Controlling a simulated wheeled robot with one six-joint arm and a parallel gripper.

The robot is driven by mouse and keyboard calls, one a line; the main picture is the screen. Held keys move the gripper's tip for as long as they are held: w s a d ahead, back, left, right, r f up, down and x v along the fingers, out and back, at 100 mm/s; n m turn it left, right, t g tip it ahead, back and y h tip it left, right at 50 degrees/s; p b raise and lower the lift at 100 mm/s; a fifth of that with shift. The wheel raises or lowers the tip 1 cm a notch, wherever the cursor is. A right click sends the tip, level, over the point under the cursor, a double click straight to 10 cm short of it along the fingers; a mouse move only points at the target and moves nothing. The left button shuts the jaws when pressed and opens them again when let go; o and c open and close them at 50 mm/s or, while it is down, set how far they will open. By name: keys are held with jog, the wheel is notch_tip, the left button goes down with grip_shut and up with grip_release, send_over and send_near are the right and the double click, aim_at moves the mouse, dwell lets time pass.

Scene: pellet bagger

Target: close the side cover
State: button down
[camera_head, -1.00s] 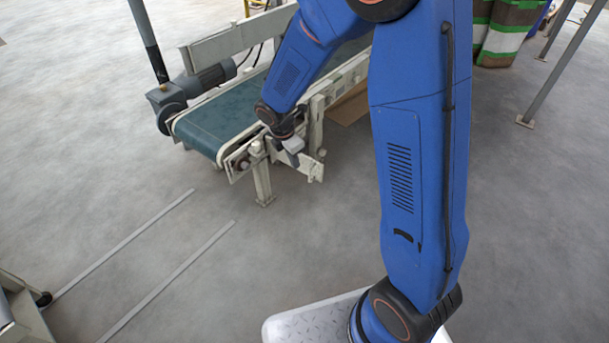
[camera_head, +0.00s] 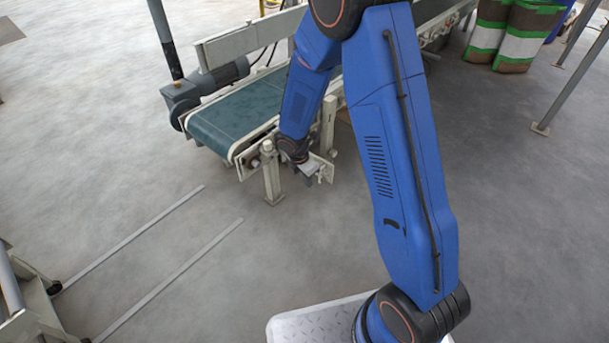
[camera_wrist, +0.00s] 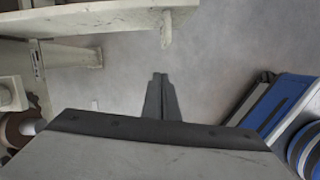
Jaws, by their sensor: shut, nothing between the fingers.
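The side cover seems to be the cream plate (camera_head: 326,169) jutting out from the near side of the conveyor, partly hidden by my arm and gripper. It stands away from the frame, so it looks open. My gripper (camera_head: 311,173) is low in front of the plate; I cannot tell whether they touch. In the wrist view my gripper's dark fingers (camera_wrist: 160,92) are together with nothing between them. A cream panel (camera_wrist: 95,20) with a short downward peg (camera_wrist: 167,29) crosses the top of that view, apart from the fingertips in the picture; it may be the cover.
The conveyor with its teal belt (camera_head: 235,118) has a leg (camera_head: 271,181) left of my gripper and an upright post (camera_head: 328,124) behind it. A grey motor (camera_head: 205,85) sits on the far side. Open floor (camera_head: 200,260) lies in front, with two pale strips.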

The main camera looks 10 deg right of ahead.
jog(key=shift+w+d+r, duration=0.1)
jog(key=shift+w+d, duration=0.3)
jog(key=shift+d, duration=0.4)
jog(key=shift+w+d+r, duration=0.1)
jog(key=shift+w+d, duration=0.3)
jog(key=shift+d, duration=0.35)
jog(key=shift+d, duration=0.15)
